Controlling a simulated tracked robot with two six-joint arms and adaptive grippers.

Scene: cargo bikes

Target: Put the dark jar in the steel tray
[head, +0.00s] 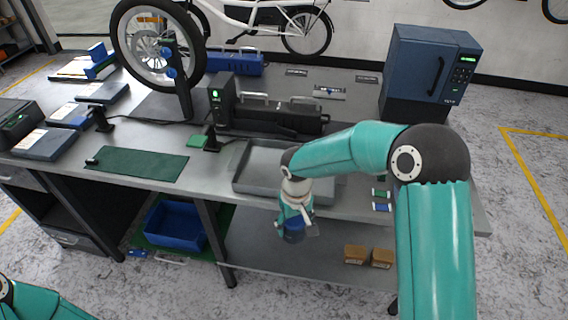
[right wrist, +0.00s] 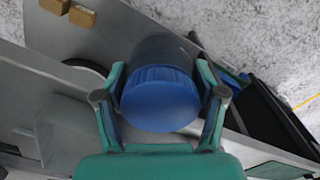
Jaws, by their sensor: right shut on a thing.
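The dark jar (head: 294,236) with a blue lid is held in my right gripper (head: 296,222), in front of the bench's front edge in the head view. In the right wrist view, the jar (right wrist: 160,95) sits between both fingers of my right gripper (right wrist: 160,92), its blue lid facing the camera. The steel tray (head: 240,187) lies on the bench top, just behind the gripper; my right arm covers its right part. The jar is outside the tray. Only a link of my left arm shows at the lower left; its gripper is out of view.
A green mat (head: 138,164) lies left of the tray. A black device (head: 270,115) stands behind the tray, and a blue oven-like box (head: 428,75) at the back right. The lower shelf holds small tan boxes (head: 368,256); a blue bin (head: 175,228) stands at left.

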